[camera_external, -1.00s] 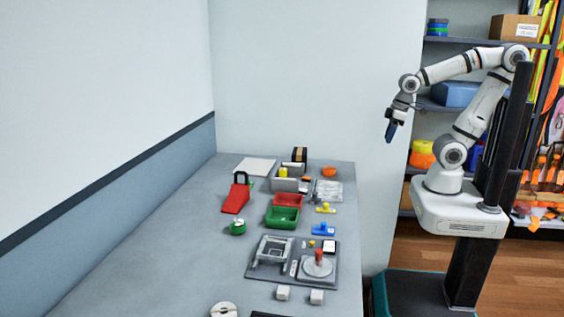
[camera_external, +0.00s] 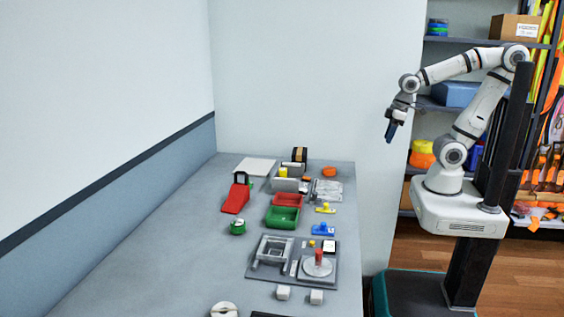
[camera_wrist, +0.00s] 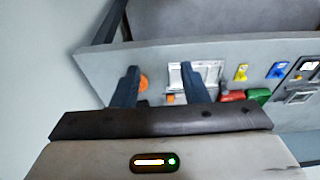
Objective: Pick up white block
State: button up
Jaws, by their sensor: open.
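Two small white blocks, one on the left (camera_external: 283,292) and one on the right (camera_external: 316,297), sit side by side near the front edge of the grey table (camera_external: 180,250) in the external view. I cannot tell which one is meant. A flat white square (camera_external: 329,246) also lies on the grey fixture board (camera_external: 262,274). My gripper (camera_external: 390,133) hangs high in the air to the right of the table, far from the blocks. In the wrist view my gripper (camera_wrist: 160,78) is open with nothing between its fingers. I cannot make out the two blocks there.
Red (camera_external: 288,199) and green (camera_external: 281,217) trays, a blue piece (camera_external: 323,229), a yellow piece (camera_external: 326,208) and an orange round thing (camera_external: 329,171) stand on the table. A red peg (camera_external: 319,256) rises from the fixture board. The table's left part is mostly clear.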

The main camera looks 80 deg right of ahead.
jog(key=shift+o, duration=1)
